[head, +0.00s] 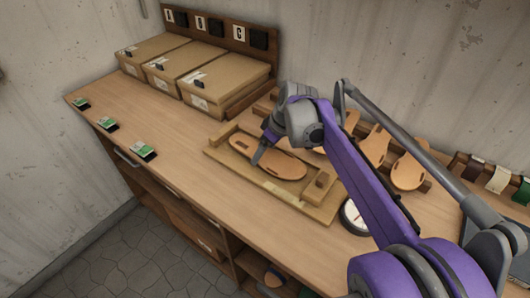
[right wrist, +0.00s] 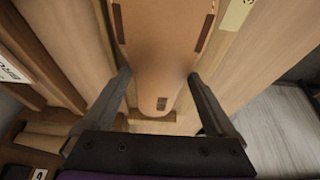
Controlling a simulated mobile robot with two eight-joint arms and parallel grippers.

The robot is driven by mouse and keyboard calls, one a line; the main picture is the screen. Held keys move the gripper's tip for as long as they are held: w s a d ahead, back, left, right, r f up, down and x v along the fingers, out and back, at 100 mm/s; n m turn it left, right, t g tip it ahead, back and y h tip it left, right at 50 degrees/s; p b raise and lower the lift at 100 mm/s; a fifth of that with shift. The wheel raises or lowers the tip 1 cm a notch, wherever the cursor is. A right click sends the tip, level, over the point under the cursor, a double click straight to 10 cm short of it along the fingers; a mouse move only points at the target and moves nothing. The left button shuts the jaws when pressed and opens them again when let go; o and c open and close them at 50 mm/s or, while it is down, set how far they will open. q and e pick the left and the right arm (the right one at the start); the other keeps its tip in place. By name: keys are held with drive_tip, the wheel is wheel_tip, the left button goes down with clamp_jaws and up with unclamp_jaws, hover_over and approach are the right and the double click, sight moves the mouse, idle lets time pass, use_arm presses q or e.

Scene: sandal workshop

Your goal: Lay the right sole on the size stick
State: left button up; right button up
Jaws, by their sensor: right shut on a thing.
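The right sole (head: 272,160) is a tan, sandal-shaped piece with dark slots, also filling the upper middle of the right wrist view (right wrist: 163,50). It lies lengthwise over the size stick (head: 292,204), a pale wooden board with a bar at its left end and a block (head: 318,187) near its right end. I cannot tell whether the sole touches the board. My left gripper is not in view.
Cardboard boxes (head: 215,88) stand at the back left below plaques. Other soles (head: 408,172) lean on a rack behind my right arm. A round white dial (head: 353,217) sits right of the stick. Green-marked cards (head: 143,151) line the front edge.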

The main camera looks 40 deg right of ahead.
drive_tip(key=shift+f, duration=0.35)
drive_tip(key=shift+f, duration=0.15)
drive_tip(key=o, duration=1.1)
drive_tip(key=shift+o, duration=0.2)
drive_tip(key=shift+r, duration=0.3)
drive_tip(key=p+v, duration=0.1)
drive_tip(key=v, duration=1)
drive_tip(key=shift+s+r, duration=0.25)
drive_tip(key=shift+r, duration=0.05)
drive_tip(key=shift+d, duration=0.1)
